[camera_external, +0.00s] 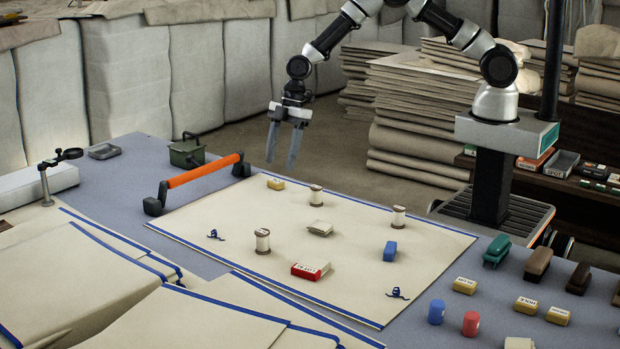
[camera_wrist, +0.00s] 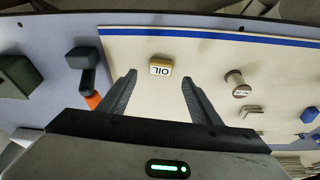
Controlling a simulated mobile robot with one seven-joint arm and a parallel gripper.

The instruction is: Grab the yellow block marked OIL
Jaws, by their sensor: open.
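The yellow block marked OIL (camera_wrist: 161,66) lies on the cream cloth near its blue-edged border, and its label is readable in the wrist view. In the external view a small yellow block (camera_external: 276,184) lies near the far left corner of the cloth. My gripper (camera_external: 282,163) is open and empty, pointing down above the far edge of the table. In the wrist view the two fingers of my gripper (camera_wrist: 160,92) stand apart, with the OIL block seen between and beyond their tips. The block is not touched.
An orange-handled bar (camera_external: 205,170) and a green box (camera_external: 187,152) stand left of the cloth (camera_external: 350,205). Thread spools (camera_external: 316,195) stand on the cloth near the block. A red box (camera_external: 310,270) and a blue block (camera_external: 390,251) lie farther off. Other yellow blocks (camera_external: 464,285) lie at the right.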

